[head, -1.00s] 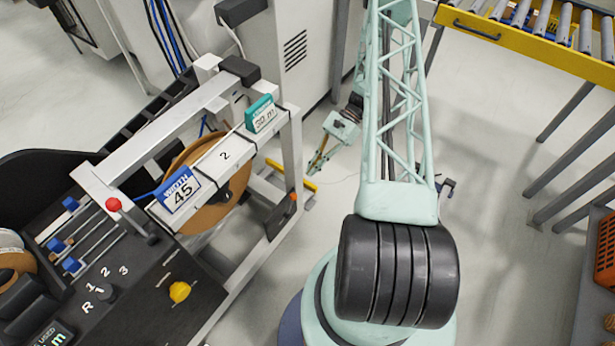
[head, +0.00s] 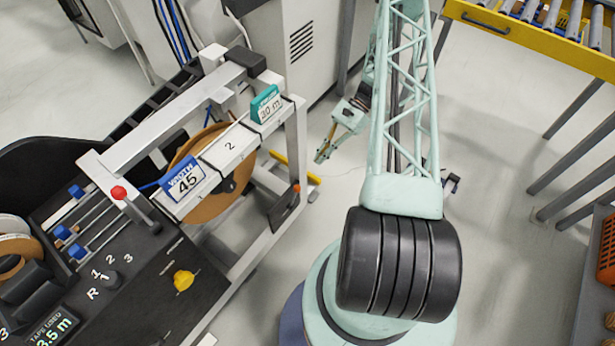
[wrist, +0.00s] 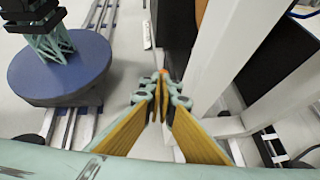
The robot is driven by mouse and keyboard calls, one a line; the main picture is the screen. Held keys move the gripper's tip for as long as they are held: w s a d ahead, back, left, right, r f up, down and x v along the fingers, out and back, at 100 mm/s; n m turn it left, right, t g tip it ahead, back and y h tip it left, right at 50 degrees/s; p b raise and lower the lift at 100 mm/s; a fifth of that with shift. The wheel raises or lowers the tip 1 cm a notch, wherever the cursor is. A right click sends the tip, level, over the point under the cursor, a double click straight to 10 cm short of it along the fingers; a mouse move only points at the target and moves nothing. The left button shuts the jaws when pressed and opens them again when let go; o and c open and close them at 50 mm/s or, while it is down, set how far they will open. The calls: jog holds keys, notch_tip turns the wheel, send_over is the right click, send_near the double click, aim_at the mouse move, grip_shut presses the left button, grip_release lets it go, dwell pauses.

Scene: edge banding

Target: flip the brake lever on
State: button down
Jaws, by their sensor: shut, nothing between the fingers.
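The brake lever appears to be the dark lever (head: 284,212) with an orange-red tip, low on the right end of the machine's grey frame in the head view. Its orange tip (wrist: 163,73) also shows in the wrist view, just beyond my fingertips. The rest of the lever is largely hidden there.
The machine's white frame post (wrist: 214,50) stands close to the right of my fingers in the wrist view. A control panel (head: 140,285) with a yellow knob is at the lower left. A yellow-edged roller conveyor (head: 530,38) stands at the upper right. Open floor (head: 480,150) lies between.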

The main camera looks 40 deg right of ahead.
jog(key=d+f+b, duration=0.1)
jog(key=d+f, duration=0.4)
jog(key=shift+w+d, duration=0.15)
jog(key=shift+w, duration=0.3)
jog(key=shift+f, duration=0.15)
jog(key=a+r+b+x, duration=0.1)
jog(key=r+b+x, duration=0.1)
jog(key=x, duration=1)
jog(key=shift+a, duration=0.65)
jog(key=shift+r, duration=0.15)
